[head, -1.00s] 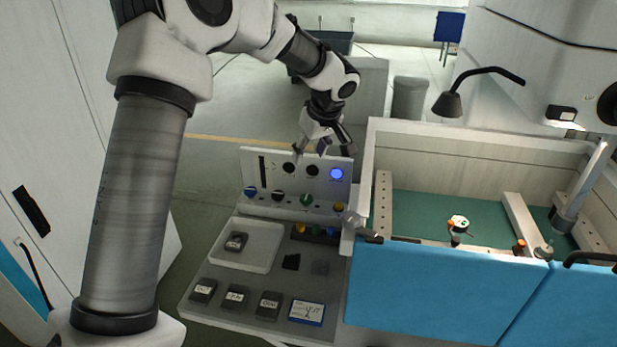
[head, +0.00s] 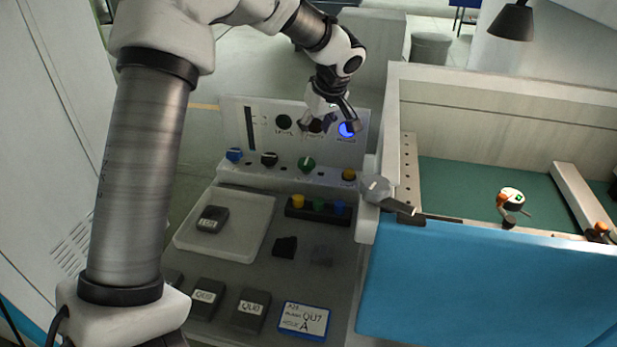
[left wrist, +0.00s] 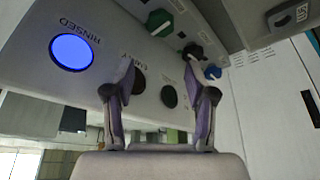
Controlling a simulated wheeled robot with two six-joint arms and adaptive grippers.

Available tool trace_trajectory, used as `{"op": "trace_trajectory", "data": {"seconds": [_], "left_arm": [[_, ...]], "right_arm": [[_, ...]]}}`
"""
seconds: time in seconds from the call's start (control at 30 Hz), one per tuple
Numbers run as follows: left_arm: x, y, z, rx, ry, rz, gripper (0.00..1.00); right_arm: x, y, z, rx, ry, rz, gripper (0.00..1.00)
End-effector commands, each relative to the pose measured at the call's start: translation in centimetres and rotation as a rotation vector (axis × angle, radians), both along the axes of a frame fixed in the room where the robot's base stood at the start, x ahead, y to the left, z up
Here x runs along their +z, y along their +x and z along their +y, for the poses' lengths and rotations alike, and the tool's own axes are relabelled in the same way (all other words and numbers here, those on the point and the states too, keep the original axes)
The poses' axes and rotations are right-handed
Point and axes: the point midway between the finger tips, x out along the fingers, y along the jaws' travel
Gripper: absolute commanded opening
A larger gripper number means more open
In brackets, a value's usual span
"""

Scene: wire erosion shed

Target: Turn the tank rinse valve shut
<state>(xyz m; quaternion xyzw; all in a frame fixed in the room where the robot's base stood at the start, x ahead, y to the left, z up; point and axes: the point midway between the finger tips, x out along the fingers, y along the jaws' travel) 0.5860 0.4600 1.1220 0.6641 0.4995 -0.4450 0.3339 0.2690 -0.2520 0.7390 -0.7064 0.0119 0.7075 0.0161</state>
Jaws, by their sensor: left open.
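A grey valve-like fitting (head: 376,187) with a dark lever pointing right sits at the tank's near left corner, beside the control panel (head: 235,118). I cannot read a label on it. The panel carries a blue knob (head: 234,155), a black knob (head: 269,159), a green knob (head: 307,164) and a yellow knob (head: 349,174). Its blue lamp (left wrist: 72,52), marked RINSED, is lit; two other round lamps are dark. My left gripper (head: 329,124) is open and empty by the lamps, above the knobs. Its fingers (left wrist: 160,85) also show in the left wrist view. My right gripper is not in view.
The blue-fronted tank (head: 480,280) stands at the right, with a small orange-and-white device (head: 511,198) inside. A white tray (head: 250,243) holding a dark labelled block (head: 212,219) lies on the bench. More labelled blocks and a card (head: 304,320) lie nearer.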

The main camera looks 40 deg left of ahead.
Motion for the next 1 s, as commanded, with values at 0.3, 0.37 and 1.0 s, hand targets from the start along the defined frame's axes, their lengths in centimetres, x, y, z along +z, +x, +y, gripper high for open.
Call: {"op": "trace_trajectory", "data": {"seconds": [0.3,0.37,1.0], "left_arm": [[-4.8,0.1,0.6,0.000,-0.001,0.004,0.56],[-5.8,0.2,1.0,0.000,-0.001,0.004,0.56],[-10.6,0.8,2.9,0.000,0.000,0.000,0.27]], "right_arm": [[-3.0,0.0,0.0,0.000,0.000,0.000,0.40],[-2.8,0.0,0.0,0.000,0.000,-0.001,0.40],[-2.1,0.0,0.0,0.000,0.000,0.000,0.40]]}}
